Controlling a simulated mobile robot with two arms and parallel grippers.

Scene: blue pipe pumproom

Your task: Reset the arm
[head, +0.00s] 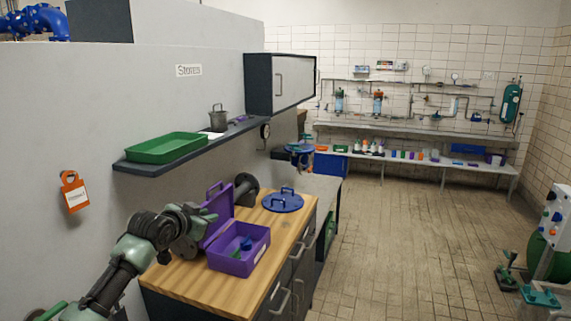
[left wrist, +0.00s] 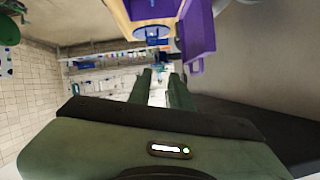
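My left arm comes in from the left in the head view. Its gripper (head: 205,217) is over the left side of the wooden worktop (head: 186,282), close beside the raised lid of a purple box (head: 232,265). I cannot tell from the head view whether it touches the lid. In the left wrist view its two green fingers (left wrist: 160,88) stand apart with nothing seen between them. The purple box (left wrist: 199,40) shows beyond them at the top. My right gripper is not in view.
The open purple box holds small blue and green items. A blue lid (head: 283,201) and a dark round fitting (head: 246,188) are on the worktop. A shelf (head: 126,167) with a green tray (head: 167,148) and pot (head: 218,118) overhangs behind. The tiled floor (head: 400,240) is clear.

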